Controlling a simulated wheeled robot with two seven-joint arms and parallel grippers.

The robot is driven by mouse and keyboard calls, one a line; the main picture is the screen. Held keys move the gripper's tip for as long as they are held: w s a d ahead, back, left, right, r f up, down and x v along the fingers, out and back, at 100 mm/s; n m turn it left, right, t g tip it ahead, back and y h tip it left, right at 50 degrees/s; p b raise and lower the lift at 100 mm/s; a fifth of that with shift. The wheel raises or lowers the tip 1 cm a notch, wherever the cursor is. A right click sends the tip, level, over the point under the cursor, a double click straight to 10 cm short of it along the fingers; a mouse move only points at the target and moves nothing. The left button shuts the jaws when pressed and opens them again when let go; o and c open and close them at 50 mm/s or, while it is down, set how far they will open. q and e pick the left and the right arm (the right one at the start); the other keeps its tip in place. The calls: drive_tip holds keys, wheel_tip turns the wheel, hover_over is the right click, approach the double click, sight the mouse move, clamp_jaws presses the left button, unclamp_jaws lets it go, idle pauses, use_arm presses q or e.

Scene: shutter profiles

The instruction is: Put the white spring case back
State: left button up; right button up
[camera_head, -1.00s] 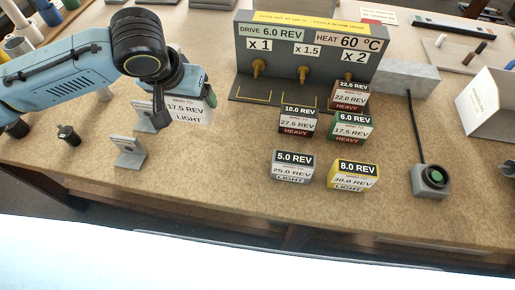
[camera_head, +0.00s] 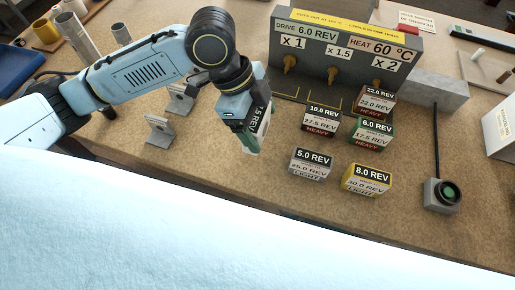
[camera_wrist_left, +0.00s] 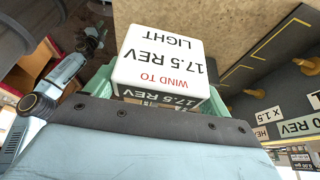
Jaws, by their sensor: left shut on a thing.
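The white spring case (camera_head: 262,124), labelled 17.5 REV LIGHT, is held by my left gripper (camera_head: 247,128), tilted and raised over the table. It also fills the middle of the left wrist view (camera_wrist_left: 160,62), its label facing the camera, with green fingers (camera_wrist_left: 100,82) along its sides. The case hangs left of the other cases and in front of the drive stand (camera_head: 345,58). In the left wrist view a pale blue arm part with dark finger-like pieces shows at the left; I cannot tell its grip.
Cases stand on the table: 5.0 REV (camera_head: 311,164), yellow 8.0 REV (camera_head: 367,180), 10.0 REV (camera_head: 321,121), green 6.0 REV (camera_head: 371,133) and 22.0 REV (camera_head: 374,102). Grey angled holders (camera_head: 160,130) stand left. Table is clear left of 5.0 REV.

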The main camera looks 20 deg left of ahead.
use_arm(q)
wheel_tip(320, 180, down, 9)
drive_tip(key=shift+f+b, duration=0.15)
drive_tip(key=shift+b, duration=0.45)
drive_tip(key=o, duration=1.1)
drive_tip(key=shift+f, duration=0.1)
drive_tip(key=shift+c, duration=0.2)
drive_tip(key=p+v, duration=0.1)
drive_tip(key=v, duration=1.1)
drive_tip(key=shift+r+p, duration=0.25)
drive_tip(key=shift+p, duration=0.05)
